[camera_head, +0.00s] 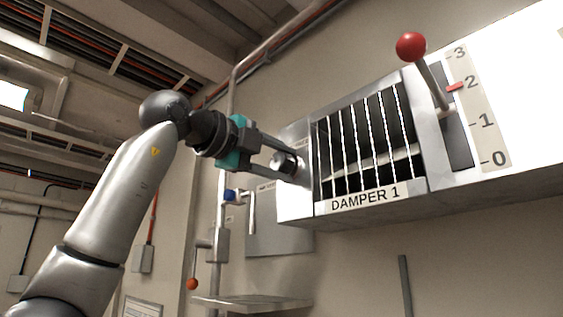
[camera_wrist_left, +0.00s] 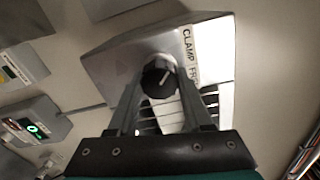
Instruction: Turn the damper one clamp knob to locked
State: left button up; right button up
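The clamp knob (camera_wrist_left: 158,76) is a round black knob with a white pointer line, on the grey end face of the damper one box (camera_head: 297,203). In the left wrist view its line points up and to the right. A label beside it (camera_wrist_left: 190,55) starts with "CLAMP FR"; the rest is hidden by my finger. In the head view the knob (camera_head: 286,162) is partly covered by my fingers. My left gripper (camera_head: 284,160) is open, its two fingers on either side of the knob. I cannot tell if they touch it. My right gripper is not in view.
A lever with a red ball (camera_head: 410,46) stands beside a 0 to 3 scale (camera_head: 483,110), with a red marker near 2. Below hang a small shelf (camera_head: 252,302), a pipe with a blue-ended fitting (camera_head: 229,195) and an orange-ball lever (camera_head: 192,284). A box with a green light (camera_wrist_left: 34,128) stands at left.

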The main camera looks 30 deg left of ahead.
pick_arm(q)
jog(key=o, duration=0.4)
jog(key=shift+o, duration=0.2)
jog(key=shift+s+a, duration=0.25)
jog(key=shift+s, duration=0.3)
jog(key=b+v, duration=0.2)
jog(key=v, duration=1.2)
jog(key=shift+b, duration=0.3)
